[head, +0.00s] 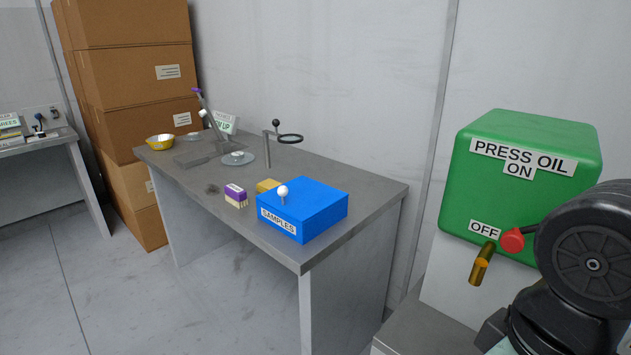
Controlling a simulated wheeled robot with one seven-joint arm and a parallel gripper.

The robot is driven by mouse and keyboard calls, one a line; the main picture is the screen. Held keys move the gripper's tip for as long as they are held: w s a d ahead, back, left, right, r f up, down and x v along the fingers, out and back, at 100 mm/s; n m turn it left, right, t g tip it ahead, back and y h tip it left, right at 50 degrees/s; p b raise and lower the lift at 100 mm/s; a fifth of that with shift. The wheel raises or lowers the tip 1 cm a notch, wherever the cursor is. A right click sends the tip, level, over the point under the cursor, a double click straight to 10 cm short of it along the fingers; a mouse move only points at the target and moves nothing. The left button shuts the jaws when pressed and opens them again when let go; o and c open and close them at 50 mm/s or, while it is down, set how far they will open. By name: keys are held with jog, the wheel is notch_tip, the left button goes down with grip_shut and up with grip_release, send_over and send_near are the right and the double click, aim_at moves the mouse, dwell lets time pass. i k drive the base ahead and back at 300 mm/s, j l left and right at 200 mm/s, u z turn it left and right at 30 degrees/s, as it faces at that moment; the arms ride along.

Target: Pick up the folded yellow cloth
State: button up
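A small yellow object (268,185), which looks like the folded cloth, lies on the grey metal table (365,193). It is just behind and left of the blue SAMPLES box (318,206), which seems to hide part of it. I cannot make out its folds at this size. Black links of my arm fill the lower right of the head view, well to the right of the table. My gripper is not in view.
The green PRESS OIL tank (520,200) with a red-handled tap is near my arm. Cardboard boxes (135,65) stand behind.

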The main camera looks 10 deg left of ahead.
aim_at(263, 187)
jog(key=i+j+z, duration=0.25)
jog(key=j, duration=0.15)
jog(key=j+z, duration=0.2)
jog(key=j, duration=0.25)
jog(key=i+j+z, duration=0.25)
jog(key=j, duration=0.2)
jog(key=j+z, duration=0.2)
jog(key=j, duration=0.25)
jog(key=i+j+z, duration=0.1)
jog(key=j, duration=1.55)
jog(key=j+z, duration=0.1)
jog(key=j, duration=1.6)
jog(key=i, duration=0.05)
